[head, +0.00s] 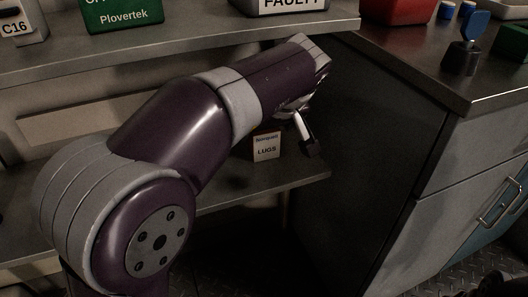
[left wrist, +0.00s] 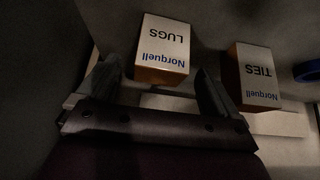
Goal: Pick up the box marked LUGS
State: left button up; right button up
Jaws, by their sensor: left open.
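The LUGS box (head: 266,147) is a small white-and-brown Norquell carton on the lower shelf, close to its right end. In the left wrist view the LUGS box (left wrist: 162,48) appears upside down, just ahead of and between the fingertips. My left gripper (head: 307,140) reaches under the upper shelf, beside the box; my forearm hides part of it. In the left wrist view my left gripper (left wrist: 157,88) has its two fingers spread apart, with nothing held.
A TIES box (left wrist: 258,78) stands beside the LUGS box, with a blue ring (left wrist: 307,71) beyond. The upper shelf edge (head: 120,62) is above my arm. A dark cabinet side (head: 375,130) closes off the right. A green Plovertek box (head: 122,14) stands above.

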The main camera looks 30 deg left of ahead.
aim_at(267, 132)
pick_arm(q)
jog(key=b+x, duration=0.2)
jog(key=x, duration=0.1)
jog(key=shift+f, duration=0.45)
jog(key=shift+a, duration=0.1)
jog(key=shift+r, duration=0.2)
pick_arm(e)
notch_tip(267, 132, down, 4)
jog(key=shift+r, duration=0.15)
pick_arm(q)
jog(key=c, duration=1.2)
